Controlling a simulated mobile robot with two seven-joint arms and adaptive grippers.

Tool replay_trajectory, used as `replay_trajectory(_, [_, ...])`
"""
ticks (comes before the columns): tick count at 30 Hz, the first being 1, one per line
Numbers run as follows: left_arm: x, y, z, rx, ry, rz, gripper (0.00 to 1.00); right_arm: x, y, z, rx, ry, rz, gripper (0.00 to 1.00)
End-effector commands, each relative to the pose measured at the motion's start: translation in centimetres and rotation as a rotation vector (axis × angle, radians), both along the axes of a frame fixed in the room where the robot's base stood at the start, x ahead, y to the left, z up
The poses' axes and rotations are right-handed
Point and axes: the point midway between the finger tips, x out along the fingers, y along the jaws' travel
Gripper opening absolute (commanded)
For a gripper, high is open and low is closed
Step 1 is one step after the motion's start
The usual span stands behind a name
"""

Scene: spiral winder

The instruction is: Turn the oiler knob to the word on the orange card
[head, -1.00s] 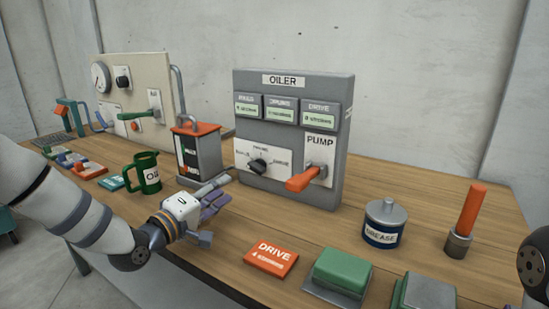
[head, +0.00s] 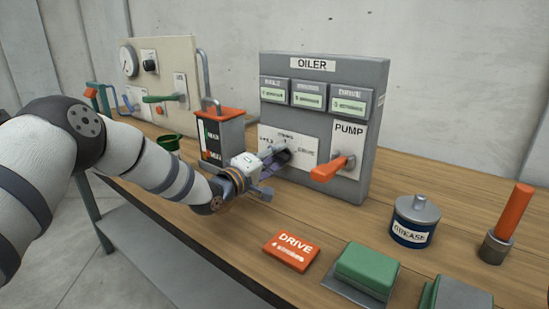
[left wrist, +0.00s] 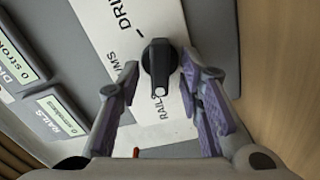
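The grey oiler panel (head: 375,75) stands upright on the bench. Its black knob (left wrist: 160,60) sits on a white dial plate (left wrist: 175,130) with RAILS, DRUMS and DRIVE labels. The knob's white-tipped end points toward RAILS. My left gripper (head: 277,156) is at the dial and mostly hides the knob in the head view. In the left wrist view, its two fingers (left wrist: 160,75) are open on either side of the knob, with visible gaps. The orange card (head: 290,251) lies on the bench and reads DRIVE, with a smaller line that looks like "4 strokes". My right gripper is out of view.
The orange PUMP lever (head: 328,170) juts out just right of my left gripper. A red-topped can (head: 224,135) stands close to its left. A grease tin (head: 414,221), a green block (head: 366,269) and an orange-handled tool (head: 505,225) are on the right.

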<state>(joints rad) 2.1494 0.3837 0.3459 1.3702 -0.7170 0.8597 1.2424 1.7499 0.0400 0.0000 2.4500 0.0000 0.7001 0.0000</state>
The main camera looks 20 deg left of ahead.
Motion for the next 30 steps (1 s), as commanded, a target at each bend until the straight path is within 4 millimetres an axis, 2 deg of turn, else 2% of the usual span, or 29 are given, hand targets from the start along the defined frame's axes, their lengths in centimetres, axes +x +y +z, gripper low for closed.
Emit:
replay_trajectory(1, [-0.02, 0.01, 0.04, 0.000, 0.000, 0.000, 0.29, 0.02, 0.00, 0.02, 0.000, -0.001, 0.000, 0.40])
replay_trajectory(5, [-0.02, 0.02, 0.03, 0.000, 0.000, 0.000, 0.00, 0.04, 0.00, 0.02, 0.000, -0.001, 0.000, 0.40])
replay_trajectory(18, [-0.05, 0.02, 0.09, 0.048, -0.017, 0.000, 0.00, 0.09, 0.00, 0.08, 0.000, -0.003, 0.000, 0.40])
replay_trajectory(30, [-0.08, -0.14, 0.38, 0.342, -0.126, -0.001, 0.00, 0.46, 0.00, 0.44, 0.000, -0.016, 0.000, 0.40])
